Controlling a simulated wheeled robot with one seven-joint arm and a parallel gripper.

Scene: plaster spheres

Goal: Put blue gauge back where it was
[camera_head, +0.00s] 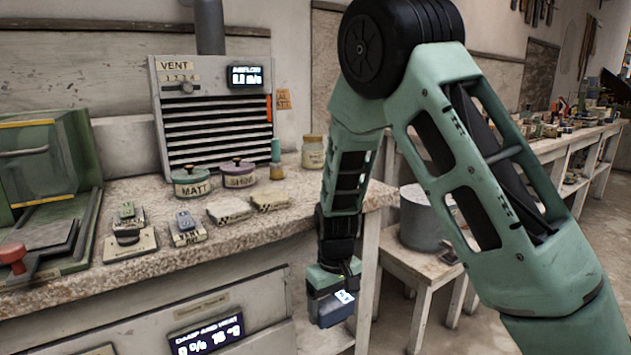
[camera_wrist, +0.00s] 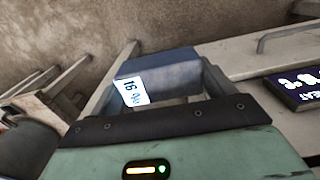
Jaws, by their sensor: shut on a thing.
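The blue gauge (camera_head: 330,312) is a dark blue block with a small lit white display. My gripper (camera_head: 333,281) is shut on it and holds it in the air in front of the bench, below the level of the bench top. In the wrist view the blue gauge (camera_wrist: 170,65) sits between the fingers of my gripper (camera_wrist: 165,85), with its display reading 16 and smaller marks. No spot marked for the gauge can be made out.
The stone-topped bench (camera_head: 240,228) holds a MATT jar (camera_head: 191,182), a second lidded jar (camera_head: 238,173) and small labelled blocks. A vent unit (camera_head: 212,125) stands behind. A lit panel (camera_head: 208,337) is on the bench front. A low table (camera_head: 425,265) with a grey pot (camera_head: 423,222) stands right.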

